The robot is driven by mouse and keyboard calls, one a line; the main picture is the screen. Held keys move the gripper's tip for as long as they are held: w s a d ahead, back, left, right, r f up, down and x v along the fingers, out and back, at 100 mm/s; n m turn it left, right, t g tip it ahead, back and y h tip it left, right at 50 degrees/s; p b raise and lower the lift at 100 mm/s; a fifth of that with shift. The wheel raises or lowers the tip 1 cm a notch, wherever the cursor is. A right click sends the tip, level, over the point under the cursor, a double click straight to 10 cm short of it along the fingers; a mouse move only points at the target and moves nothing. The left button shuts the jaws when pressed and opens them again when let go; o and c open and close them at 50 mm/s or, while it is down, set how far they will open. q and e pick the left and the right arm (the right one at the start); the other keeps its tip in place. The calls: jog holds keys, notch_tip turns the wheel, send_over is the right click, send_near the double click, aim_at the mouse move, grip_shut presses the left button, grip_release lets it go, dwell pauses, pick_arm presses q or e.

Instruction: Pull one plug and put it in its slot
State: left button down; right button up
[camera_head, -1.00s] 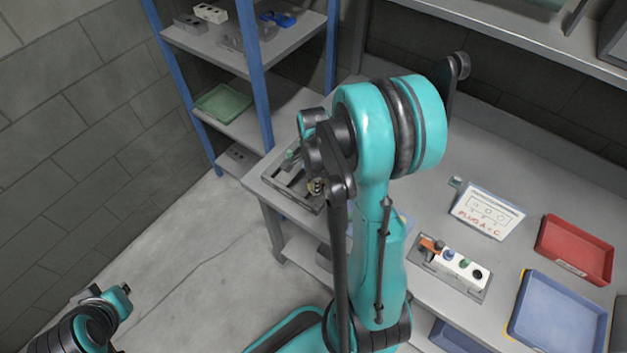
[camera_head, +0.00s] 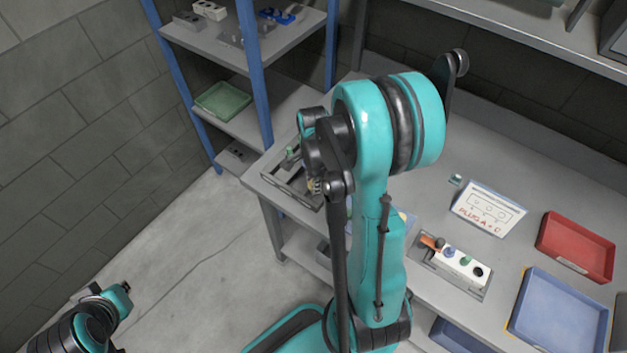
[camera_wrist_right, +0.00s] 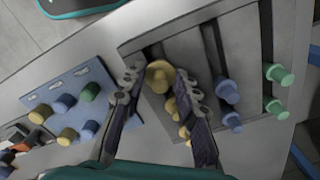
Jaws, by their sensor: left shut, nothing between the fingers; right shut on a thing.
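My right gripper (camera_head: 315,187) reaches over a grey rack (camera_head: 270,178) at the left end of the bench. In the right wrist view its fingers (camera_wrist_right: 160,78) are shut on a yellow plug (camera_wrist_right: 159,74) at the rack's yellow row. Blue plugs (camera_wrist_right: 229,90) and green plugs (camera_wrist_right: 279,74) sit in the neighbouring channels. A white socket block (camera_head: 462,264) on a grey base has an orange plug, blue and green pieces, and a dark hole at its right end. The sign (camera_head: 488,208) reads "PLUG A + C". My left gripper (camera_head: 122,290) is shut and empty at lower left, away from the bench.
A blue board (camera_wrist_right: 70,100) with several coloured pegs lies beside the rack. A red tray (camera_head: 577,247) and a blue tray (camera_head: 557,313) stand on the right of the bench. A blue-posted shelf (camera_head: 225,55) stands at the back left.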

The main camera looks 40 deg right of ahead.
jog(key=shift+f+b, duration=0.85)
jog(key=shift+f, duration=0.05)
dwell(0.5)
jog(key=o, duration=1)
jog(key=shift+r, duration=0.1)
notch_tip(320, 180, up, 12)
jog(key=shift+f, duration=0.1)
jog(key=s+a+n+t+b, duration=0.2)
jog(key=a+n+t, duration=0.1)
jog(key=a+n, duration=0.5)
jog(key=s+a+n+t+b, duration=0.2)
jog(key=a+n, duration=0.6)
jog(key=n, duration=0.6)
jog(key=shift+s+a+t, duration=0.2)
jog(key=shift+s+t, duration=0.4)
jog(key=shift+t, duration=0.5)
